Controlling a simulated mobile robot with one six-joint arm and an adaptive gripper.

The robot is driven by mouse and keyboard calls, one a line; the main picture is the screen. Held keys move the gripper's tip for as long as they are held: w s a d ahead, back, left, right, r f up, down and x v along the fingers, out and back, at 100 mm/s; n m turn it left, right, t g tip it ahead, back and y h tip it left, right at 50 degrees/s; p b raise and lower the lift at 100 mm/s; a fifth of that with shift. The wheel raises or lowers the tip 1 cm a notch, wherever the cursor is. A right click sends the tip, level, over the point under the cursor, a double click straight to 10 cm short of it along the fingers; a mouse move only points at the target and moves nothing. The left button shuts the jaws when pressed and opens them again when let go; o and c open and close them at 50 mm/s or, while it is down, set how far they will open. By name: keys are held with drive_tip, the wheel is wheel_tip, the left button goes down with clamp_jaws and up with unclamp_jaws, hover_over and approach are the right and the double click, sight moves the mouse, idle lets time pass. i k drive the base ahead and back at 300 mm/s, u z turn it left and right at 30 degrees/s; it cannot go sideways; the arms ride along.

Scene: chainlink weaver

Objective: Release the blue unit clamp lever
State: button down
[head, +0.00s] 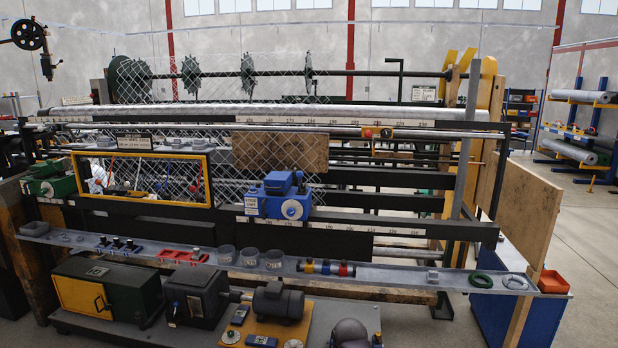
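The blue unit (270,204) is mounted on the dark front rail of the weaving machine, near the middle of the head view. It has a darker blue block on top, a pale round disc (292,209) on its front and a white label (251,206) at its left. I cannot clearly make out its clamp lever or tell the lever's position at this size. My gripper is not in view.
A grey shelf (395,276) runs below the unit, holding red parts, grey rings and coloured cylinders. A motor (281,301) and gearboxes stand below it. Chainlink mesh and a wooden board (280,152) are behind and above the unit. Open floor lies at right.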

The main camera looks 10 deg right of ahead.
sight(299, 174)
drive_tip(key=z, duration=0.05)
drive_tip(key=i, duration=1.05)
drive_tip(key=z, duration=0.45)
